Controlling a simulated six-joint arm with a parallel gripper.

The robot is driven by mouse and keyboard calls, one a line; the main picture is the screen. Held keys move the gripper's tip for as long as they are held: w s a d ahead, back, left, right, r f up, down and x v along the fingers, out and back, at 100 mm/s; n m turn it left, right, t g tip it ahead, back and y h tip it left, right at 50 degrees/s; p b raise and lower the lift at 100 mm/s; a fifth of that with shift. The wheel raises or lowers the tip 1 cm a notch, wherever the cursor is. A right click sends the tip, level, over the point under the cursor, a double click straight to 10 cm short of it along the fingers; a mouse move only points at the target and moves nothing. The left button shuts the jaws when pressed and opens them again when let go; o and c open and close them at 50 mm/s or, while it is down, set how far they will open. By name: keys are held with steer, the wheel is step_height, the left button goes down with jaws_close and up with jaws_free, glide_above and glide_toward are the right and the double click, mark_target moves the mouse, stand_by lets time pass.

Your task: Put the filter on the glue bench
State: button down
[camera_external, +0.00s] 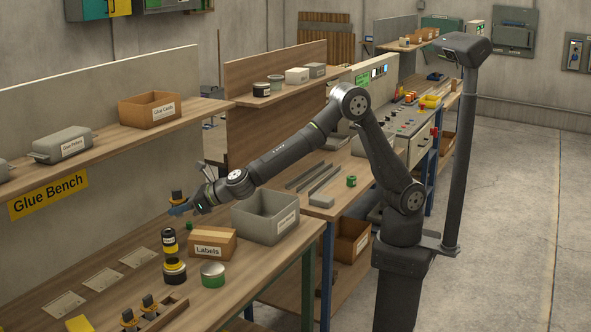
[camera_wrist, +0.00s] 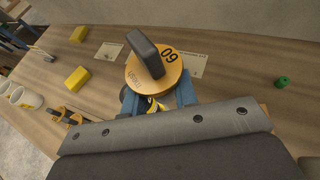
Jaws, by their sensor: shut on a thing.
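The filter (camera_wrist: 172,79) is an orange disc with a dark upright handle, marked 60 and mesh, in the wrist view. My gripper (camera_wrist: 158,100) is shut on it between its blue fingers. In the external view the filter (camera_external: 177,195) is at the tip of my gripper (camera_external: 181,209), held above the glue bench (camera_external: 120,293). Similar orange discs with dark handles (camera_external: 149,302) stand in a wooden rack at the front. The gap under the held filter is hard to judge.
A black and yellow container (camera_external: 169,241), a Labels box (camera_external: 205,252), a green-sided can (camera_external: 213,280) and a grey bin (camera_external: 262,229) stand close by. Pale cards (camera_external: 102,279) lie flat on the bench. A shelf (camera_external: 110,140) with boxes runs behind.

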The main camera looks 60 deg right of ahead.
steer(key=s+a+n+g+y, duration=0.2)
steer(key=s+a+n+y, duration=0.1)
steer(key=s+a, duration=1.1)
glide_above(184, 300)
step_height(184, 300, down, 5)
step_height(184, 300, down, 11)
steer(key=shift+r, duration=0.2)
steer(key=shift+f, duration=0.1)
steer(key=shift+f, duration=0.25)
steer(key=c, duration=1.1)
jaws_free()
steer(key=shift+c, duration=0.2)
